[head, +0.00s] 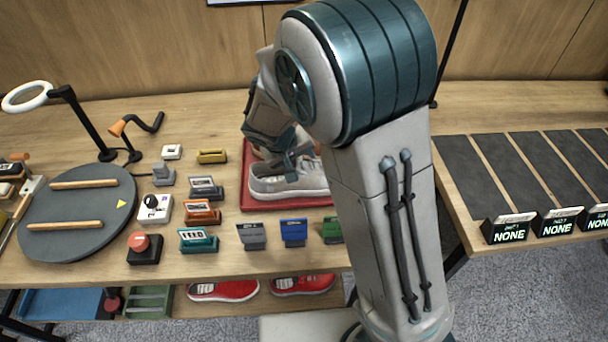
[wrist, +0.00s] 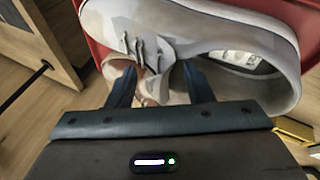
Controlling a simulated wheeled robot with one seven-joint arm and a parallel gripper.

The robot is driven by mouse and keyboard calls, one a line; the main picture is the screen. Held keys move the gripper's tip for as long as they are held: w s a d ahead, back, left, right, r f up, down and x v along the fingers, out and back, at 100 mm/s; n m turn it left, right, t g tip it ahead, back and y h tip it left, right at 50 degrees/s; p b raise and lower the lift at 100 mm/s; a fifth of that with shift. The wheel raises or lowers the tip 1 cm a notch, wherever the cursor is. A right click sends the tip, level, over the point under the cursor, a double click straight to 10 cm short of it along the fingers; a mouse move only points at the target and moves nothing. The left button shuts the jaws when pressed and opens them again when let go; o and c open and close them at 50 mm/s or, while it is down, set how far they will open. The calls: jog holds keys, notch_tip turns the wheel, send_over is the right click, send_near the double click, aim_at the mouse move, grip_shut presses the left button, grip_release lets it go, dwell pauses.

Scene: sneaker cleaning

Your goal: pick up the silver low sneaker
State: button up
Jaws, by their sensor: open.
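The silver-grey low sneaker (head: 285,184) lies on a red tray (head: 250,199) on the wooden table, partly hidden behind my arm. In the wrist view the sneaker (wrist: 190,22) fills the top, with its laces and opening facing the camera. A second shoe part, pale with a reddish tint, shows behind it on the tray. My gripper (wrist: 160,82) is open, its two dark fingers pointing at the near side of the sneaker. The fingertips overlap the shoe's edge in the picture; I cannot tell whether they touch. In the head view my gripper (head: 290,165) is just above the sneaker.
Several small labelled blocks stand left and in front of the tray, including a teal one (head: 198,240) and a blue one (head: 293,232). A round grey turntable (head: 75,235) is at left. Red sneakers (head: 222,290) sit below. Dark mats (head: 480,175) lie at right.

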grip_shut()
jog(key=shift+r, duration=0.15)
